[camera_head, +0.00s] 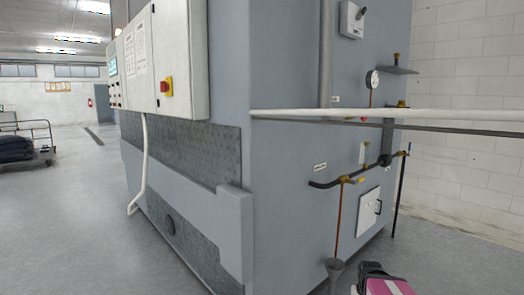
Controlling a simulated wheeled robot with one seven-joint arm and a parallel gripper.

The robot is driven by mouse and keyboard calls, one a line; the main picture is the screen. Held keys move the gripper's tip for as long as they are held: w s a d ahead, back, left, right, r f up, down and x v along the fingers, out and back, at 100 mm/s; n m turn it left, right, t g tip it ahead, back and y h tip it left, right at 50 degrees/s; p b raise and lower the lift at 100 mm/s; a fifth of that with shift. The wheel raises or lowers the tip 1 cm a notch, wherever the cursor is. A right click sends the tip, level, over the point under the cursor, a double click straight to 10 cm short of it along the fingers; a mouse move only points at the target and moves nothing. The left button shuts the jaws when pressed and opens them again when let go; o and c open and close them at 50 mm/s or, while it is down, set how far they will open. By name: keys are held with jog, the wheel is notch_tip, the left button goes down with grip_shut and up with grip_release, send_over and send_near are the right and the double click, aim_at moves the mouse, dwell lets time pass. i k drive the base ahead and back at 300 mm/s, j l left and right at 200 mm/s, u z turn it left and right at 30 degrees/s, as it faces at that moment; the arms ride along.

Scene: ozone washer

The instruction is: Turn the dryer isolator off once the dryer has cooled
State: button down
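A large grey machine (280,90) fills the middle of the view. On its left side is a pale control cabinet (185,50) with a small lit display (112,66). A red switch on a yellow plate (166,86) sits on the cabinet door. A light box with a dark knob or handle (352,20) is high on the right face. I cannot tell which of these is the dryer isolator, and any lettering is too small to read. No gripper fingers show. A black and pink part (385,284), cut off at the bottom edge, may be my arm.
A pale horizontal pipe or rail (440,115) crosses the right side. A round gauge (372,79), dark pipework (350,178), a small white hatch (369,212) and a grey funnel (335,268) are on the right face. Open floor (70,230) lies left, with a loaded trolley (25,145).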

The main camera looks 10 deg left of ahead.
aim_at(165, 86)
jog(key=u, duration=1.6)
jog(key=i+j+u, duration=0.35)
jog(key=i, duration=0.4)
jog(key=i+u, duration=0.35)
jog(key=i, duration=2.3)
jog(key=i+z, duration=0.2)
jog(key=i, duration=0.25)
jog(key=i+j+z, duration=0.2)
jog(key=i, duration=0.25)
jog(key=i+j+z, duration=0.2)
jog(key=i, duration=0.2)
jog(key=i+j+z, duration=0.2)
jog(key=i, duration=0.25)
jog(key=i+j+z, duration=0.7)
jog(key=j, duration=0.15)
jog(key=z, duration=0.2)
